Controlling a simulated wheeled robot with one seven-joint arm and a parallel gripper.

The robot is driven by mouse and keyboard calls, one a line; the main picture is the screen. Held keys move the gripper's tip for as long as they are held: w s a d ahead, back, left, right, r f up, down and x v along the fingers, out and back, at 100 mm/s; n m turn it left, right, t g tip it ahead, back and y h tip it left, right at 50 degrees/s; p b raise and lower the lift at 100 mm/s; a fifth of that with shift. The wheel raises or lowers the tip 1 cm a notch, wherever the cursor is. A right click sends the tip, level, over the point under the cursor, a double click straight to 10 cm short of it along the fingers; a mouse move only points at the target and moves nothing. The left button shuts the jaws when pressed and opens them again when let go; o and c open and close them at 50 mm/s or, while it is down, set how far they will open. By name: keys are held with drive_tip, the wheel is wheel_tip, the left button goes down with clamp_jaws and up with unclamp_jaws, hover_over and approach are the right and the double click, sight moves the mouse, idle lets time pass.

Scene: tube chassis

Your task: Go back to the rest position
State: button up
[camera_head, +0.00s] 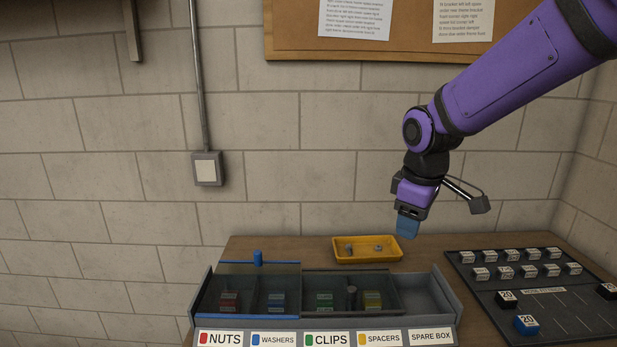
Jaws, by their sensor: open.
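My gripper (407,229) hangs from the purple arm at the right, pointing down with blue fingers. It is open, and I see nothing held in it. It is above the wooden table, just right of a yellow tray (345,260), and appears apart from it. The gap between the fingers is hard to see from this side.
A grey sorting bin (432,296) stands in front, labelled nuts, washers, clips, spacers and spare box. A blue knob (258,257) stands at its back left. A dark board (570,318) with several small blocks lies at the right. The brick wall is behind.

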drive_tip(key=s+d+r+m+t, duration=0.1)
drive_tip(key=s+d+r+m, duration=0.1)
drive_tip(key=s, duration=0.5)
drive_tip(key=s+d+r+m+t, duration=0.1)
drive_tip(key=s+d+r+m, duration=0.2)
drive_tip(key=s+d+m, duration=0.2)
drive_tip(key=s+d+r+m+t, duration=0.1)
drive_tip(key=s+d+r+m, duration=0.2)
drive_tip(key=s, duration=0.7)
drive_tip(key=shift+d+r+m, duration=0.2)
drive_tip(key=shift+d+m, duration=0.1)
